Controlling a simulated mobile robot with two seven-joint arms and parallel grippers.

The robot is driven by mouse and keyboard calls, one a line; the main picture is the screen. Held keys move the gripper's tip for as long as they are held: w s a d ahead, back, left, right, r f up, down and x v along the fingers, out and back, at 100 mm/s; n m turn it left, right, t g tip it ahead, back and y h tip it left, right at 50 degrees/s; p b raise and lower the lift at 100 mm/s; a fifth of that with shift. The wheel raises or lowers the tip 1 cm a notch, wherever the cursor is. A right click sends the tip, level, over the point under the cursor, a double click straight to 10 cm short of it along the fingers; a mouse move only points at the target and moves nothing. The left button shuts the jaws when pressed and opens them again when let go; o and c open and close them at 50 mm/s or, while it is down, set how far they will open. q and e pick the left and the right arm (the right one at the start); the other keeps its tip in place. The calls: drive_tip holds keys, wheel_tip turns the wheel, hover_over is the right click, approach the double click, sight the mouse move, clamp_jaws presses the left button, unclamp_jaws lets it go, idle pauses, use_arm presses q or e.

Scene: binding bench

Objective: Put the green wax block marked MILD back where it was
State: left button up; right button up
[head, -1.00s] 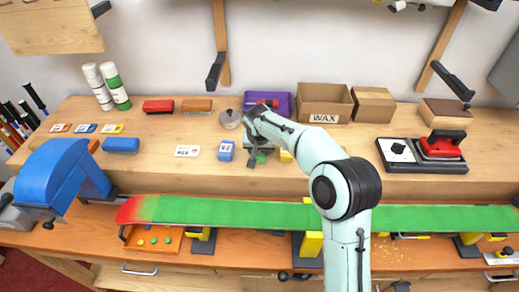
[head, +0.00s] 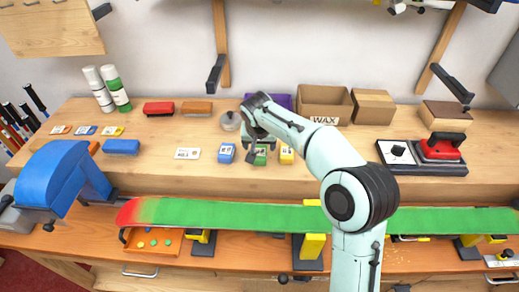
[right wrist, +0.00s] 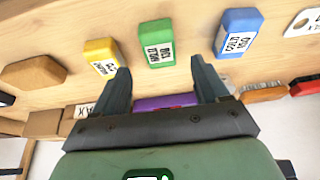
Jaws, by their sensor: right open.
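The green wax block (head: 261,158) lies on the raised wooden shelf, between a blue block (head: 226,153) and a yellow block (head: 286,155). In the right wrist view the green block (right wrist: 156,42) shows its white label, which reads MILD upside down. My right gripper (right wrist: 162,70) is open and empty, with the green block beyond its fingertips, in line with the gap. In the head view my right gripper (head: 258,146) is over the block and hides part of it. My left gripper is not in view.
A white number tag (head: 187,153) lies left of the blue block. Behind the gripper are a purple box (head: 281,100), an open cardboard box (head: 324,104) marked WAX and a round grey lidded pot (head: 230,121). A long green ski (head: 230,214) runs along the front.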

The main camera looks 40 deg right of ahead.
drive_tip(key=v, duration=0.5)
drive_tip(key=shift+s+a+r, duration=0.1)
drive_tip(key=shift+s+r, duration=0.05)
drive_tip(key=shift+r, duration=0.25)
